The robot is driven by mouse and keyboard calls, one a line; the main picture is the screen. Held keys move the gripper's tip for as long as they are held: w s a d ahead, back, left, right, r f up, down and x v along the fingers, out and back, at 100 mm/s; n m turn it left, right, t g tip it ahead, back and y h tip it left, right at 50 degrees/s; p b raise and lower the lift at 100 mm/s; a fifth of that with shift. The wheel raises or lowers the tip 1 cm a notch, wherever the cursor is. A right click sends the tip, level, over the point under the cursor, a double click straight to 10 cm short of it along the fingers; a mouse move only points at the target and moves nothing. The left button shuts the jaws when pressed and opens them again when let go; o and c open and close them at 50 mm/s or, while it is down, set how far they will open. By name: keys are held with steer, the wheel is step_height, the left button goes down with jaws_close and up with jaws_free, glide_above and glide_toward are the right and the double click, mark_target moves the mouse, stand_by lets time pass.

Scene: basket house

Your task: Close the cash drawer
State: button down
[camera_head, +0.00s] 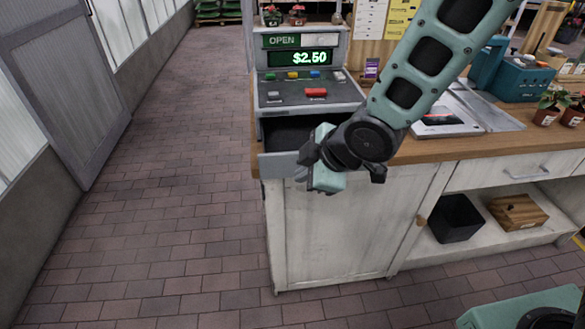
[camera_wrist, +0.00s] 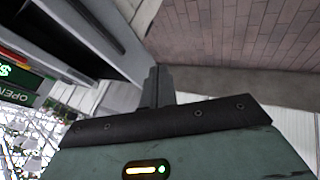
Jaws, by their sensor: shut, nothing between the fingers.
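The grey cash register (camera_head: 310,92) stands on the left end of the wooden counter, its display reading $2.50. Its cash drawer (camera_head: 277,166) is pulled out toward the front, with the dark inside showing behind the drawer front. My gripper (camera_head: 308,156) is shut and empty at the drawer front, covering its right part. In the wrist view, the shut fingers (camera_wrist: 157,86) point at the pale drawer edge and overlap it. I cannot tell whether they touch it. The register's OPEN sign (camera_wrist: 15,95) shows at the left of the wrist view.
The white cabinet (camera_head: 340,230) stands below the counter. A laptop-like device (camera_head: 443,118), potted plants (camera_head: 547,112) and a teal box (camera_head: 520,78) sit on the counter to the right. The brick floor (camera_head: 170,200) at left is clear.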

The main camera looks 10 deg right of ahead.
mark_target(293, 169)
steer(key=w+f, duration=0.1)
steer(key=w+a+f+p, duration=0.1)
steer(key=w, duration=0.1)
steer(key=w+f+p, duration=0.1)
steer(key=w, duration=0.1)
steer(key=shift+w+a+f, duration=0.2)
steer(key=shift+a+f, duration=0.05)
steer(key=shift+a, duration=0.1)
steer(key=shift+w+f, duration=0.1)
steer(key=shift+w, duration=0.3)
